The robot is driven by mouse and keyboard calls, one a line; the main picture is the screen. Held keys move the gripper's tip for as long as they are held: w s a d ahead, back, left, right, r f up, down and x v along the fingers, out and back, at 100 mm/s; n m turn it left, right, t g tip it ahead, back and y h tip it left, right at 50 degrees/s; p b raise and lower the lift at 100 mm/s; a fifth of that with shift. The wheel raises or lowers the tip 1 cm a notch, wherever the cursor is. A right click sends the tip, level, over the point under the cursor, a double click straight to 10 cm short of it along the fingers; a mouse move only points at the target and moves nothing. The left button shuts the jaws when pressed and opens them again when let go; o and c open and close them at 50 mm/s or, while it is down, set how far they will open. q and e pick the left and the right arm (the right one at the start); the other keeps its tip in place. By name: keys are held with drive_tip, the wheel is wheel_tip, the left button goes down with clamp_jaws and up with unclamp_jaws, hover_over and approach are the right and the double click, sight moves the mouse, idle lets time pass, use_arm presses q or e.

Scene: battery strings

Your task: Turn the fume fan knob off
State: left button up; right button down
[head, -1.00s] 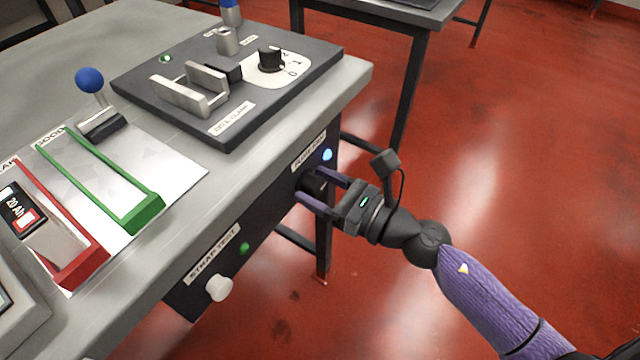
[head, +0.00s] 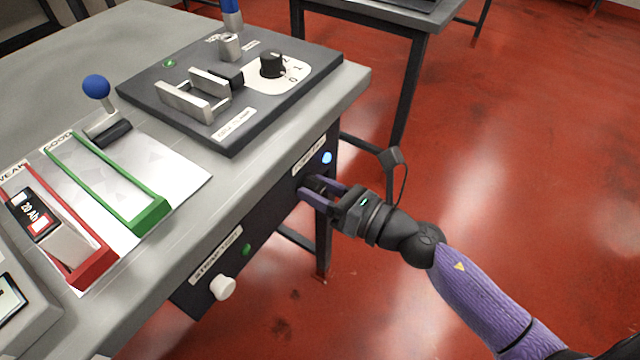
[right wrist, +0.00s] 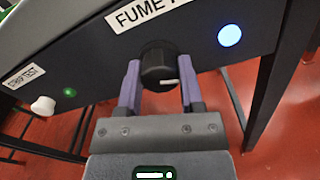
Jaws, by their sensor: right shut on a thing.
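The black fume fan knob (right wrist: 158,66) sits on the dark front panel of the bench, under a label that reads "FUME F..." in the right wrist view. Its white pointer mark faces right in that view. A blue light (right wrist: 230,35) glows beside it and also shows in the head view (head: 327,158). My right gripper (right wrist: 160,92) has its purple fingers on either side of the knob and is shut on it; in the head view the gripper (head: 322,188) reaches the panel from the right. My left gripper is not in view.
A white knob (head: 222,287) and a green light (head: 246,250) are on the same panel, at the strap test label. On the bench top are a dark control box (head: 150,92), a green tray (head: 150,215) and a red tray (head: 95,268). Red floor is free at right.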

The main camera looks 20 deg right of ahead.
drive_tip(key=m+p, duration=0.1)
drive_tip(key=m, duration=0.2)
drive_tip(key=shift+r+m+p, duration=0.15)
drive_tip(key=shift+m+p, duration=0.15)
drive_tip(key=shift+p, duration=0.05)
drive_tip(key=m+p, duration=0.2)
drive_tip(key=m, duration=0.2)
drive_tip(key=shift+m, duration=0.3)
drive_tip(key=m+p, duration=0.1)
drive_tip(key=m, duration=0.1)
drive_tip(key=shift+m, duration=0.3)
drive_tip(key=m+p, duration=0.1)
drive_tip(key=m, duration=0.2)
drive_tip(key=shift+p, duration=0.3)
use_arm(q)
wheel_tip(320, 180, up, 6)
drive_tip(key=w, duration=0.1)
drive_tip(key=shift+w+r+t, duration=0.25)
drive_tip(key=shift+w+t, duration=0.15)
use_arm(e)
drive_tip(key=shift+f+m, duration=0.2)
drive_tip(key=shift+m, duration=0.1)
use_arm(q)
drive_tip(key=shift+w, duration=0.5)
